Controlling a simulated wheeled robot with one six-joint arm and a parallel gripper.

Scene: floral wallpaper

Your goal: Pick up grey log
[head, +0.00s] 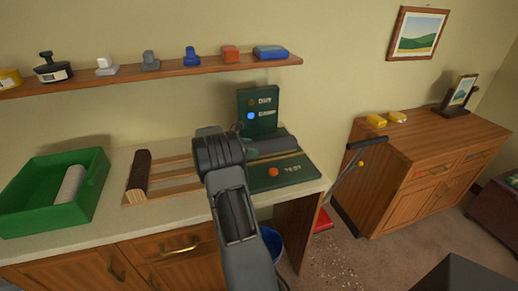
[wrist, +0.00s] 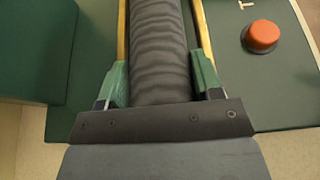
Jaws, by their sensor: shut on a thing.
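The grey log (head: 272,146) is a dark grey cylinder lying on the green tester at the right end of the counter. In the wrist view the log (wrist: 158,40) runs straight away from my gripper (wrist: 161,82). The green-padded fingers are shut on its near end, one on each side. In the head view my arm hides most of the gripper and the near end of the log. I cannot tell whether the log is clear of the tester.
The tester's upright panel (head: 258,101) has a blue light lit beside DAMP; an orange button (head: 273,172) is by TEST. A dark brown log (head: 138,172) lies on a wooden rack (head: 180,184). A green crate (head: 22,209) holds a pale log (head: 72,183). A shelf (head: 150,74) hangs above.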

